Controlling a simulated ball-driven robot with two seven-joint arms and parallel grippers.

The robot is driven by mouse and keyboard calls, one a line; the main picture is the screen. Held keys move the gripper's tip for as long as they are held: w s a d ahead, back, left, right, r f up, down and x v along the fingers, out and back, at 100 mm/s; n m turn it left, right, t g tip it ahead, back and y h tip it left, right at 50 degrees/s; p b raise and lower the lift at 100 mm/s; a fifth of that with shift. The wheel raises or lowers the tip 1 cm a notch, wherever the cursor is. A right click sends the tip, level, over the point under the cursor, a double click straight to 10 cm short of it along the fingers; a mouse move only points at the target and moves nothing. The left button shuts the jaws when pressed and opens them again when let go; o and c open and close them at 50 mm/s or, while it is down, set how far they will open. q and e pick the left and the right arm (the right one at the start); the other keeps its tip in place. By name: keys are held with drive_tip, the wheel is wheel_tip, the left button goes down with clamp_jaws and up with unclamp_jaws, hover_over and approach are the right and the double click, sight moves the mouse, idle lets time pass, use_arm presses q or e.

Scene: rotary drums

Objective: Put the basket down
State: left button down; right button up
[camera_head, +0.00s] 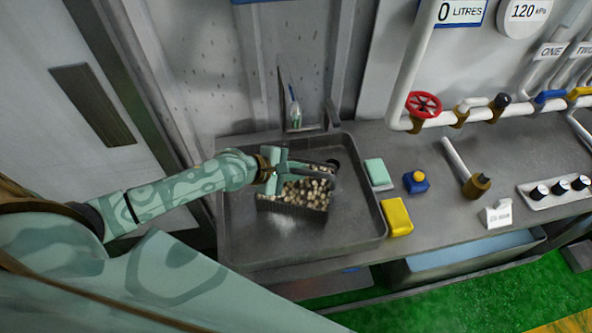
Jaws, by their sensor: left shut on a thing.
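The basket (290,208) is dark, with pale round pieces filling it. It is over the metal sink (350,222), within the sink's outline; I cannot tell whether it touches the sink floor. My left gripper (283,172) is shut on the basket, at its back left side. The gripper hides part of the basket's far edge. My right gripper is not in view.
Right of the sink are a green-and-white block (377,172), a yellow sponge (396,217), a blue item with a yellow top (416,181) and a hammer-like tool (467,172). Pipes with a red valve wheel (424,104) run along the wall behind.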

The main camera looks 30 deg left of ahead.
use_arm(q)
drive_tip(key=c, duration=1.4)
unclamp_jaws()
drive_tip(key=shift+o, duration=0.2)
drive_tip(key=p+v, duration=0.2)
drive_tip(key=v, duration=1)
drive_tip(key=shift+p, duration=0.3)
